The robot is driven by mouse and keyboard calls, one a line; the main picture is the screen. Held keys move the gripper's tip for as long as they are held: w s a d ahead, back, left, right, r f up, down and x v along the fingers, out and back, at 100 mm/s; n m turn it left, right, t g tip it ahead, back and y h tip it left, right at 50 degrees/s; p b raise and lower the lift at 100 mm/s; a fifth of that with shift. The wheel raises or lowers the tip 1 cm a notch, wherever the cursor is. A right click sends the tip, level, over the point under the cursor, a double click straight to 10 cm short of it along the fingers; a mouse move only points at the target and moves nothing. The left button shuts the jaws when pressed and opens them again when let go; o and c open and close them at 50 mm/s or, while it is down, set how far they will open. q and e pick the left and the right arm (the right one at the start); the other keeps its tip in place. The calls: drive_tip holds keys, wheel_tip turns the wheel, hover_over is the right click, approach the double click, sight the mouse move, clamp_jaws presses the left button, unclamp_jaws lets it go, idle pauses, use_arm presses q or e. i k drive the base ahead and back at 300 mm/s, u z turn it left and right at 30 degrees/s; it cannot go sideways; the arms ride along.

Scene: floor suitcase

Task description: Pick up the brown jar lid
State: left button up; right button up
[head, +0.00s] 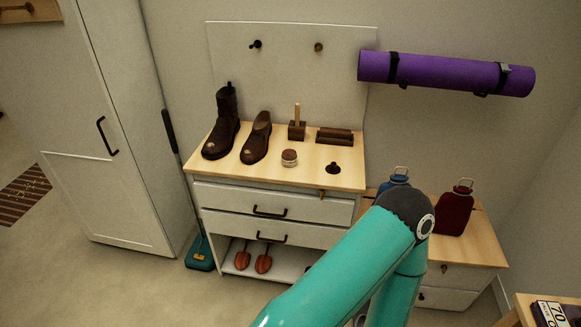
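A small jar (289,161) stands upright on the wooden top of the white dresser. A brown lid (289,153) sits on top of it. My teal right arm comes up from the bottom and bends in front of the dresser's right side. Its gripper is not visible, and the forearm runs down out of the picture. My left arm and gripper are not in view. Nothing is seen touching the jar or its lid.
Around the jar on the dresser top (232,173) are a boot (223,125), a shoe (256,140), a brush with an upright handle (297,130), a brown block (334,136) and a small dark knobbed object (333,168). Bare wood lies in front of the jar.

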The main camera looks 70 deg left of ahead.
sight(332, 168)
drive_tip(key=z, duration=0.3)
drive_tip(key=i, duration=0.2)
drive_tip(key=u, duration=2.9)
drive_tip(key=k, duration=0.3)
drive_tip(key=u, duration=0.25)
drive_tip(key=i, duration=1.35)
drive_tip(key=z, duration=0.35)
